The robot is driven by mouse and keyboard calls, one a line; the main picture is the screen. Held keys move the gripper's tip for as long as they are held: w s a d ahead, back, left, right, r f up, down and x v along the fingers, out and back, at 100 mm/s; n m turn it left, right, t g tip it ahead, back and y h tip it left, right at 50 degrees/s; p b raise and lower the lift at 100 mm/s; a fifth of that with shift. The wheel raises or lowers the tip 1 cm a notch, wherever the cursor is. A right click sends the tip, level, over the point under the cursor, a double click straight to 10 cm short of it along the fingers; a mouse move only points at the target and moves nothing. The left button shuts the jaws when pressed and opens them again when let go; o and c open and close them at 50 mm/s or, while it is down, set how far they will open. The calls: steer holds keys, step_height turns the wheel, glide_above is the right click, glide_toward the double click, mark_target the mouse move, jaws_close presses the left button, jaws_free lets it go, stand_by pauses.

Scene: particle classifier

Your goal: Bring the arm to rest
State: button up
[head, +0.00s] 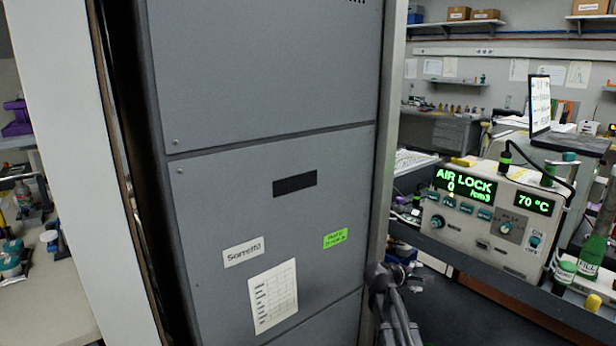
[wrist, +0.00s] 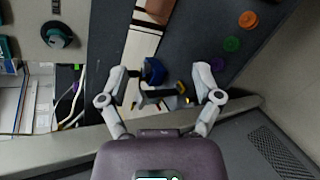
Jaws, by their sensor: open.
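My gripper (wrist: 160,80) is in the wrist view with its two pale fingers spread apart. It is open, and nothing is clasped between the fingers. A small blue item (wrist: 154,71) and a dark item with yellow parts show in the gap between the fingers, seemingly beyond them; how far off they are I cannot tell. In the head view, a dark grey jointed part (head: 395,290), which looks like my arm, stands at the bottom, between the tall grey cabinet and the instrument bench.
The tall grey cabinet (head: 250,100) fills the middle of the head view. An air lock unit (head: 490,215) with green displays stands at the right, with green-labelled bottles (head: 590,255) beside it. Orange, green and purple round items (wrist: 231,44) lie on a dark surface in the wrist view.

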steer(key=s+a+f+m+g+y, duration=0.25)
steer(key=s+a+m+y, duration=0.2)
steer(key=s, duration=0.35)
steer(key=s+a+f+m+g+y, duration=0.2)
steer(key=s+a+f+m+y, duration=0.15)
steer(key=s+a, duration=0.35)
steer(key=s+a+f+m+g+y, duration=0.25)
steer(key=s+a+f+m, duration=0.2)
steer(key=s, duration=0.45)
step_height(320, 180, up, 20)
steer(key=p, duration=2)
steer(key=shift+w+a+n+t+y, duration=0.15)
steer(key=shift+w+n+t+y, duration=0.15)
steer(key=shift+n+y, duration=0.15)
